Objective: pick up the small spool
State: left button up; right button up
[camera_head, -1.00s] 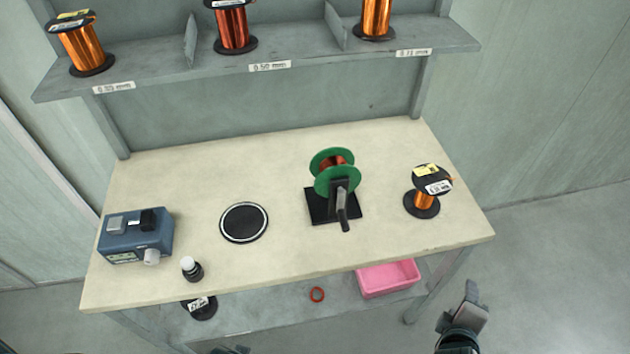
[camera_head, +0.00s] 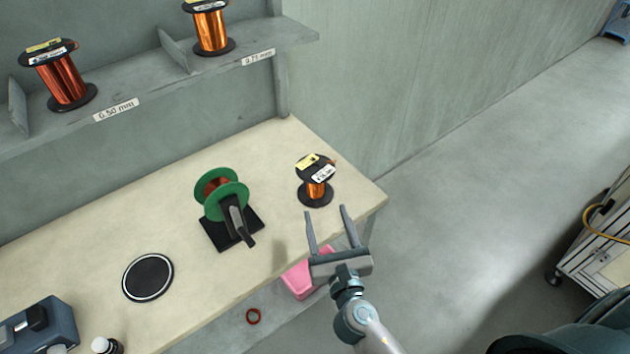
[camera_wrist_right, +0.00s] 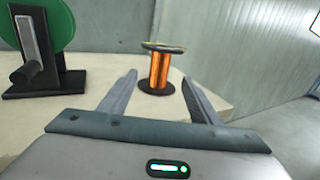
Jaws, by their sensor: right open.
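The small spool (camera_head: 316,190), copper wire between black flanges with labels on top, stands upright near the right end of the bench. It also shows in the right wrist view (camera_wrist_right: 160,70), beyond and between the fingers. My right gripper (camera_head: 328,213) is open and empty, its fingertips pointing at the spool from the front of the bench, apart from it. In the right wrist view the open fingers (camera_wrist_right: 158,82) flank clear space in front of the spool. My left gripper is not in view.
A green winding spool (camera_head: 222,193) on a black stand is left of the small spool. A round black pad (camera_head: 148,277) and a blue device (camera_head: 38,322) lie farther left. A shelf (camera_head: 135,92) holds larger spools.

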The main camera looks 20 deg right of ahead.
aim_at(317, 181)
jog(key=shift+w+d+r, duration=0.1)
jog(key=shift+w, duration=0.45)
jog(key=w, duration=0.2)
jog(key=w+p, duration=0.1)
jog(key=w, duration=0.2)
jog(key=shift+w+d+p, duration=0.25)
jog(key=shift+w+p, duration=0.05)
jog(key=shift+p, duration=0.05)
jog(key=w, duration=0.5)
jog(key=shift+d+p, duration=0.25)
jog(key=shift+p, duration=0.05)
jog(key=shift+w, duration=0.25)
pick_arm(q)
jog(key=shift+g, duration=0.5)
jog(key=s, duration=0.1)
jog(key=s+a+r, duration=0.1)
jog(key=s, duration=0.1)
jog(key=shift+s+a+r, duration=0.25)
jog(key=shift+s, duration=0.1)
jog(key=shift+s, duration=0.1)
